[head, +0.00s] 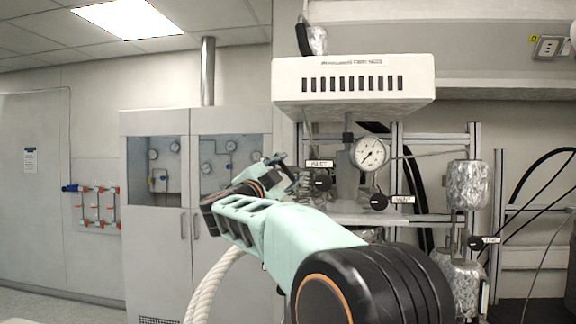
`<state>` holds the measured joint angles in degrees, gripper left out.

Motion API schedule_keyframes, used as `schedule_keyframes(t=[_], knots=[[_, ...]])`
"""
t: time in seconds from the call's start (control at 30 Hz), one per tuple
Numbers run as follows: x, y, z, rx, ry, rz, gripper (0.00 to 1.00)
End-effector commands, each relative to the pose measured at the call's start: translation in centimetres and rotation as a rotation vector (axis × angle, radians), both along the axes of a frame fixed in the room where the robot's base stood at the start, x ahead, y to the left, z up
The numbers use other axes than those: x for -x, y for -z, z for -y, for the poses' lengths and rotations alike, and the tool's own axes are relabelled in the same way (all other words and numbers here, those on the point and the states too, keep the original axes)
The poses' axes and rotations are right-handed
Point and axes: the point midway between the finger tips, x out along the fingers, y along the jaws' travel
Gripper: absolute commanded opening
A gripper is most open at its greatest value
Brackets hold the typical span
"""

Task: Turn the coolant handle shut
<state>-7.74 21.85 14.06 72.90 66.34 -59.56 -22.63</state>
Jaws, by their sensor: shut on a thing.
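My gripper (284,166) is small and dark at the far end of my mint-green arm, left of the reactor's pressure gauge (369,154). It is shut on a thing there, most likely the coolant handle. My wrist hides most of the grip, and the handle's shape and angle cannot be made out. Just right of the gripper is a black round knob (322,183) under a small white label (320,163). A second black knob (378,202) with a label is lower right, below the gauge.
A white vented box (353,86) hangs above the reactor. Foil-wrapped vessels (469,185) and metal frame posts stand to the right, with black hoses behind. A grey cabinet (158,262) with gauges stands left. A thick white rope-like hose (212,285) hangs below my arm.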

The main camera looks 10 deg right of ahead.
Motion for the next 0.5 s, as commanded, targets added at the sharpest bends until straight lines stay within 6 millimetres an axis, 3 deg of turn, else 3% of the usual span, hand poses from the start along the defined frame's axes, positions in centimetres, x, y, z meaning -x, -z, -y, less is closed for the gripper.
schedule_keyframes(t=[0.5], knots=[[0.00, -0.10, 0.03, -0.436, 0.000, 0.141, 0.21]])
